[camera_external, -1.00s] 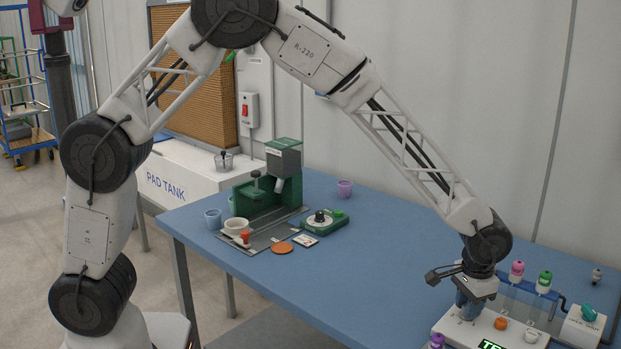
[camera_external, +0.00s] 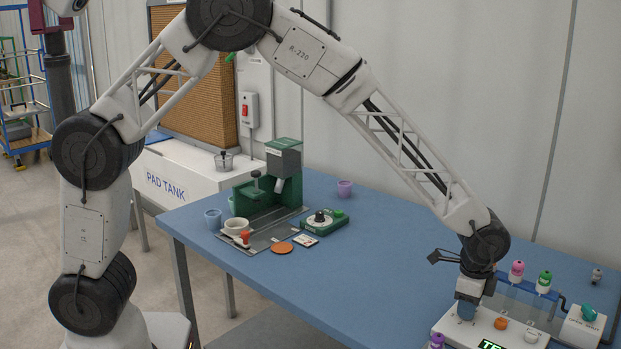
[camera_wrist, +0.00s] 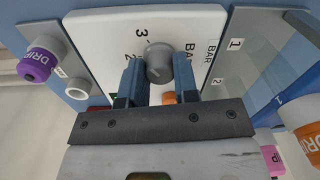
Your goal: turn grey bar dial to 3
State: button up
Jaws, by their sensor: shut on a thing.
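The grey bar dial (camera_wrist: 158,62) sits on a white panel (camera_wrist: 110,40) printed with "BAR" and the numbers 3 and 2, in the wrist view. My gripper (camera_wrist: 160,80) has its two blue fingers on either side of the dial and is shut on it. In the external view my gripper (camera_external: 467,309) points down onto the white console (camera_external: 455,329) at the lower right. There the fingers hide the dial. I cannot clearly tell which number the dial points to.
An orange knob (camera_external: 501,323) and a white knob (camera_external: 531,336) are on the console beside my gripper. Pink (camera_external: 517,269) and green (camera_external: 545,279) capped bottles stand behind. A purple "DRIP" cap (camera_wrist: 37,64) is left in the wrist view.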

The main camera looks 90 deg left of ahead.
jog(key=shift+m, duration=0.5)
jog(key=o, duration=0.9)
jog(key=shift+o, duration=0.2)
jog(key=shift+r, duration=0.15)
jog(key=shift+d+r, duration=0.1)
jog(key=shift+r, duration=3.65)
jog(key=shift+s+r, duration=0.1)
